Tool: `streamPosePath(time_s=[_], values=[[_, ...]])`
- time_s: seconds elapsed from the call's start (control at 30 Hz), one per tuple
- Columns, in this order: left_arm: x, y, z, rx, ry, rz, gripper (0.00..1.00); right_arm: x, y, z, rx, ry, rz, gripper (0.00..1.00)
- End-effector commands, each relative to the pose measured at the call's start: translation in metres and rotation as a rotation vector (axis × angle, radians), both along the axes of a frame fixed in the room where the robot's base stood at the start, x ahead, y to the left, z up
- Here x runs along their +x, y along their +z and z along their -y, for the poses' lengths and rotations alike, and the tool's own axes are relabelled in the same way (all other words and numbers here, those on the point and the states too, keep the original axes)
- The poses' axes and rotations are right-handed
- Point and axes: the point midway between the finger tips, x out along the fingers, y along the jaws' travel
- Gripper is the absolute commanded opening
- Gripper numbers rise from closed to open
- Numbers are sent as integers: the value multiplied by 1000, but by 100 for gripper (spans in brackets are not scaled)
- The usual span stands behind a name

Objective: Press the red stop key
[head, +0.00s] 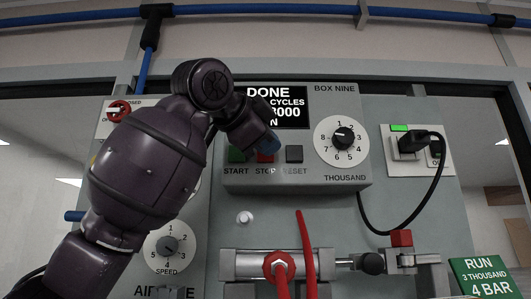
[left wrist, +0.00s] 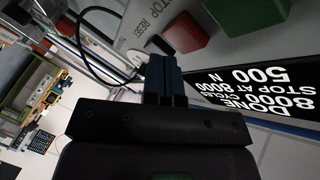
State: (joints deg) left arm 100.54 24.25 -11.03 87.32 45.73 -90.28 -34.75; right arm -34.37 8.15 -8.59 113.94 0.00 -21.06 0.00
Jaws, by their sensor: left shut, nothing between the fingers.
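The red stop key (left wrist: 182,28) shows in the left wrist view, between the green start key (left wrist: 243,12) and the RESET label. In the head view my left gripper mostly covers it, above the STOP label. The dark reset key (head: 294,154) is to the right. My right gripper is out of view.
The display (head: 290,107) reads DONE; the left wrist view shows 8000 cycles and 500 N. A dial (head: 342,137) sits right of the keys. A plug (head: 412,142) with a black cable is further right.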

Motion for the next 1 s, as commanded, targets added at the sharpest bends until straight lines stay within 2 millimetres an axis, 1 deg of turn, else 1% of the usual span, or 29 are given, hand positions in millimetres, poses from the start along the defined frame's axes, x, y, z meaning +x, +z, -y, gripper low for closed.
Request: streamPosePath(time_s=[0.2,0.33,1.0], values=[[0,0,0,0,0,0,0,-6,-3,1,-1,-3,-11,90],[0,0,0,0,0,0,0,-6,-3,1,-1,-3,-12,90],[0,0,0,0,0,0,0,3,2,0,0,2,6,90]])
